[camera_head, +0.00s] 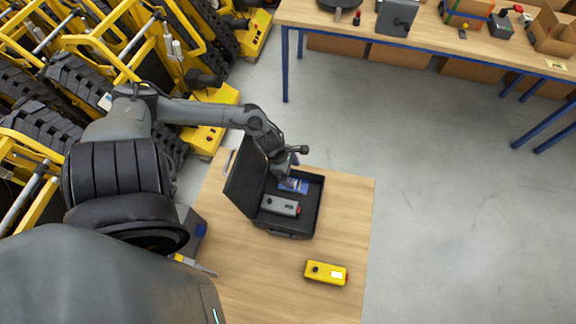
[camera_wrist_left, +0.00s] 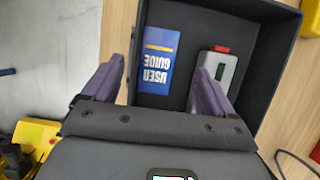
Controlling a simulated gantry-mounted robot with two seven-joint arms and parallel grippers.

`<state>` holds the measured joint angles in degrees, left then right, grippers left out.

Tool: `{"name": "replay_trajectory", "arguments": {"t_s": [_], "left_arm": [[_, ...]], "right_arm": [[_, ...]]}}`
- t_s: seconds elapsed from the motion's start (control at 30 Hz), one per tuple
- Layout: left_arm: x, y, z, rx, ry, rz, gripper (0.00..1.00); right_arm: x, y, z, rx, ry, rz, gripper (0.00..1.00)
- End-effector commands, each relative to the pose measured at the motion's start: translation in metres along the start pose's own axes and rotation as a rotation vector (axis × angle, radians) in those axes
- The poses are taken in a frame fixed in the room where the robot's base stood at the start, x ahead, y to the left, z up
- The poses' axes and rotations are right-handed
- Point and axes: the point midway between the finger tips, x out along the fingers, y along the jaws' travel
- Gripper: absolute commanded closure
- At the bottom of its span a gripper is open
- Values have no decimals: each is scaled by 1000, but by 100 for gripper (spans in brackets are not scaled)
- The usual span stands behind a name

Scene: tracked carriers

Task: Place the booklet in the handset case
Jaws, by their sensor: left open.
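The blue booklet (camera_head: 294,185), marked "USER GUIDE", lies flat inside the open dark handset case (camera_head: 318,205), and it shows clearly in the wrist view (camera_wrist_left: 157,58). Beside it in the case lies a grey handset (camera_head: 279,206) with a red end, partly covered by a finger in the wrist view (camera_wrist_left: 215,66). The case lid (camera_head: 245,180) stands raised on the left in the head view. My left gripper (camera_wrist_left: 163,68) is open and empty above the case, its fingers apart on either side of the booklet area. My right gripper is out of view.
The case stands on a wooden table (camera_head: 345,225). A yellow handset (camera_head: 326,272) lies on the table in front of it. A workbench (camera_head: 430,45) with boxes and tools stands at the back. The floor at right is clear.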

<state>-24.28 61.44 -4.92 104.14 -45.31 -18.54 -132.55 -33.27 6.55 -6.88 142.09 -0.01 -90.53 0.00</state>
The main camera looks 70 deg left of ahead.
Motion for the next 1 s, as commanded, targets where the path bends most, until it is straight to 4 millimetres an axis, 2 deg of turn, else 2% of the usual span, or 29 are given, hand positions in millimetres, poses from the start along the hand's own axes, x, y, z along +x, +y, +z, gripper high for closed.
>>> {"name": "replay_trajectory", "arguments": {"t_s": [0.2, 0.27, 0.6, 1.0], "left_arm": [[-16, 0, 7, -1, -2, 0, 14], [-21, 0, 3, 2, 5, 1, 14], [-75, -1, 3, 1, 6, -2, 14], [-120, 0, 5, -2, 0, 0, 14]], "right_arm": [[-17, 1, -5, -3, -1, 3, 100], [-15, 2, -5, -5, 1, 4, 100], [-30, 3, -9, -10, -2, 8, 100], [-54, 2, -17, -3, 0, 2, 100]]}}
